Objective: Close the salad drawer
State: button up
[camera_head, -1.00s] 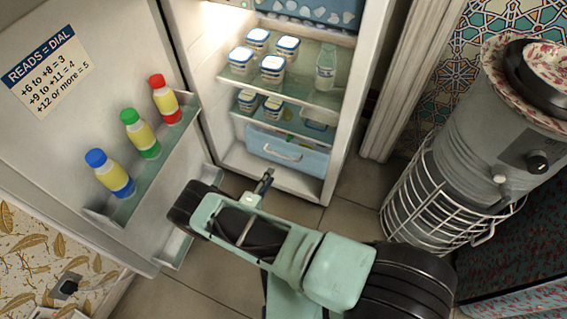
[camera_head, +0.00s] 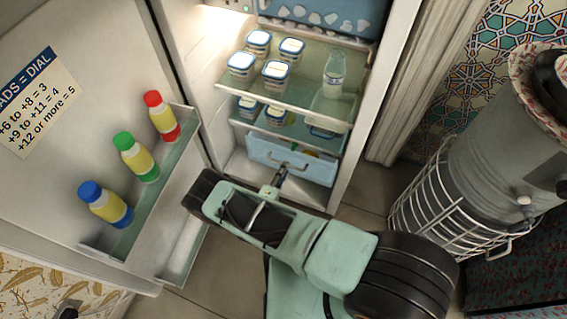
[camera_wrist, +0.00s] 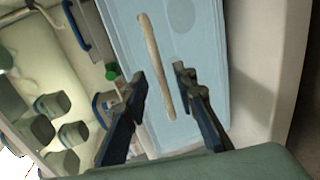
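The salad drawer (camera_head: 262,150) is the light blue drawer low in the fridge, under the glass shelves. Food shows behind the top edge of its front, so it appears to stand partly out. Its pale bar handle (camera_wrist: 155,65) crosses the blue front in the wrist view. My gripper (camera_head: 283,171) is at the drawer front, close to the handle. In the wrist view, its two dark fingers (camera_wrist: 158,88) are spread apart, one on each side of the handle's line. They hold nothing, and I cannot tell whether they touch the drawer.
The open fridge door (camera_head: 120,60) stands at the left with several bottles on its rack (camera_head: 165,195). Tubs and a glass bottle (camera_head: 334,75) stand on the shelves above.

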jog(key=shift+w+d+f, duration=0.1)
jog(key=shift+w+d, duration=0.1)
jog(key=shift+w, duration=0.3)
grip_shut()
